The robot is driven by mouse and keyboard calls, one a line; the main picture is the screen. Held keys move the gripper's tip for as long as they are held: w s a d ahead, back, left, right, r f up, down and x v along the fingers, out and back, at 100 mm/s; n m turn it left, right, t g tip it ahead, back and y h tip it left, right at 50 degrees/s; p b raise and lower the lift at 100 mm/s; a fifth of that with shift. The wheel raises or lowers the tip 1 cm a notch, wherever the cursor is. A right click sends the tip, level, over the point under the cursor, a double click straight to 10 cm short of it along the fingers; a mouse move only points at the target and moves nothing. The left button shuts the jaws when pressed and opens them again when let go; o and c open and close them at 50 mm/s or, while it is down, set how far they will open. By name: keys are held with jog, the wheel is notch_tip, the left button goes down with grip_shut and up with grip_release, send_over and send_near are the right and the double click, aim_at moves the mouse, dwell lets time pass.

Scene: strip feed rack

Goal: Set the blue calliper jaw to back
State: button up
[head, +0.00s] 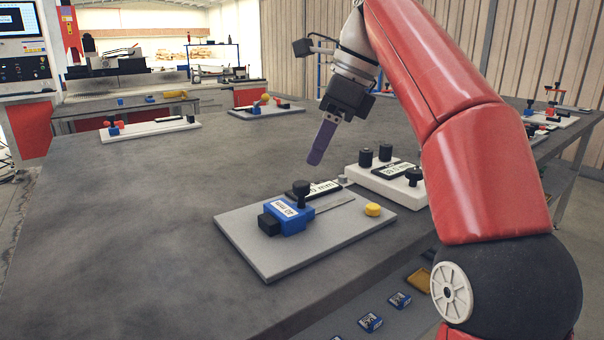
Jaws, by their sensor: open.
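The blue calliper jaw (290,219) sits on a light grey plate (262,258) on the table. It carries a white label, a black round knob (301,190) on top and a black block on its left end. A thin slot or rail runs from it to the right, towards a yellow round button (373,209). A black display reading in mm (325,186) lies behind the jaw, partly hidden by the knob. My gripper (315,158) hangs open and empty above and behind the jaw, apart from it. Its fingers overlap in this view, so the gap is hidden.
A white block with black knobs (385,186) and its own mm display stands right behind the plate, close to my arm. Other fixtures stand at the far left (150,130), far back (265,107) and far right.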

aim_at(302, 183)
jog(key=b+x, duration=0.1)
jog(key=x, duration=0.5)
jog(key=shift+f+b, duration=0.35)
jog(key=shift+b, duration=0.05)
jog(key=shift+c, duration=0.3)
grip_shut()
